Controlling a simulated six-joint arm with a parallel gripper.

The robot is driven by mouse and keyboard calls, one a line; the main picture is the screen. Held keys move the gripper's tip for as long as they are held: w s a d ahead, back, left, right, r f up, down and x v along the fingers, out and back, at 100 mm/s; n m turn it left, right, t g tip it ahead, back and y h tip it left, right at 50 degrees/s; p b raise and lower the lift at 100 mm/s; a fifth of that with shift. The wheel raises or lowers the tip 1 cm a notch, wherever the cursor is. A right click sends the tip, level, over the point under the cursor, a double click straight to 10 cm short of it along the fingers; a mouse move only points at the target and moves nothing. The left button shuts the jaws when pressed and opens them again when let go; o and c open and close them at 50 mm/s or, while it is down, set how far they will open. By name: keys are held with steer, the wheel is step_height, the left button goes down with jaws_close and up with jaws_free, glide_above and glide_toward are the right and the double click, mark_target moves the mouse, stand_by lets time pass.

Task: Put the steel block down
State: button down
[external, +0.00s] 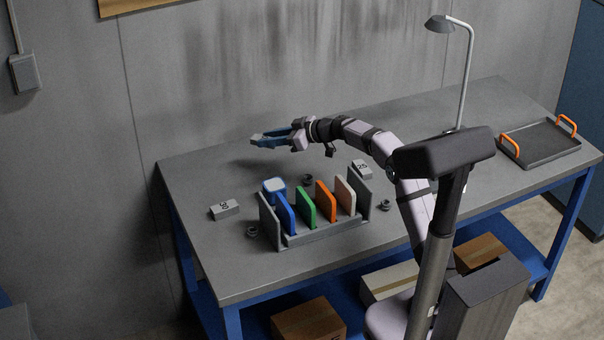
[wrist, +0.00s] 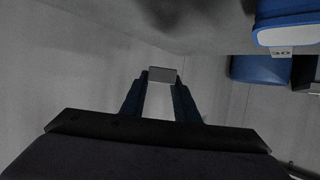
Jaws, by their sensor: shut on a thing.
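My gripper (external: 262,139) is raised above the back left part of the table, well clear of its top. In the wrist view my gripper (wrist: 161,78) is shut on a small grey steel block (wrist: 162,74), held between the fingertips. In the external view the held block is too small to make out clearly at the jaw tips. Two grey blocks with printed numbers lie on the table: one at the left (external: 225,210) and one behind the rack (external: 362,169).
A grey rack (external: 322,231) holds upright blue, green, orange and pale plates. A blue piece with a pale face (external: 273,186) stands behind it. Small dark round parts lie around. A black tray (external: 540,143) with orange handles and a lamp (external: 464,80) stand right. The back left tabletop is clear.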

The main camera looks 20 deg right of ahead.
mark_target(276, 170)
steer(key=shift+d+r, duration=0.1)
steer(key=shift+d, duration=0.55)
steer(key=shift+f, duration=5)
